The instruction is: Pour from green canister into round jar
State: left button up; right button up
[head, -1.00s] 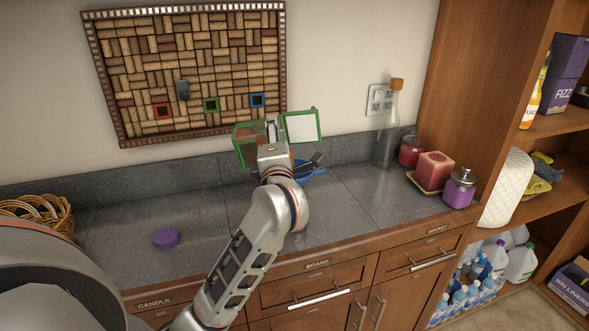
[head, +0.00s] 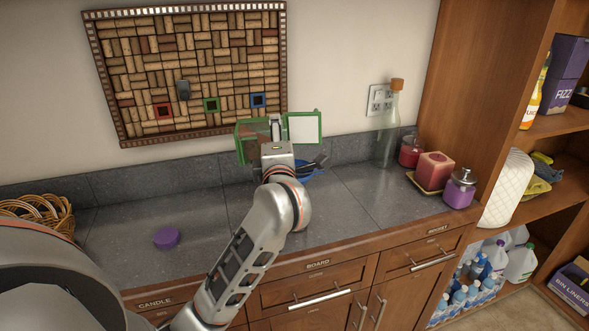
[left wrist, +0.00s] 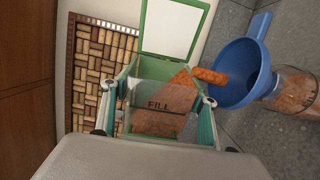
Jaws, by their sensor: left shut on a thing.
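My left gripper (left wrist: 160,120) is shut on the green canister, a clear box with green edges and a FILL mark. The canister (left wrist: 140,68) is tipped, with its lid hanging open. It holds orange-brown material, and a tongue of it sticks out over the rim toward the blue funnel (left wrist: 236,82). The funnel sits in the mouth of the round jar (left wrist: 312,88), which holds some of the same material. In the head view the canister (head: 240,146) is above the counter, and the jar is mostly hidden behind my gripper. My right gripper is not in view.
A purple lid (head: 166,238) lies on the clear counter at left, near a wicker basket (head: 38,213). A cork board (head: 190,65) hangs behind.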

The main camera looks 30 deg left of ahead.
pick_arm(q)
jog(key=shift+d+r+m, duration=0.1)
jog(key=shift+r+m, duration=0.05)
jog(key=shift+m, duration=0.15)
jog(key=shift+w+d, duration=0.1)
jog(key=shift+w, duration=0.05)
jog(key=shift+f, duration=0.25)
jog(key=shift+f+m, duration=0.1)
jog(key=shift+m, duration=0.3)
jog(key=shift+w+d+f, duration=0.1)
jog(key=shift+d+f, duration=0.05)
dwell(0.8)
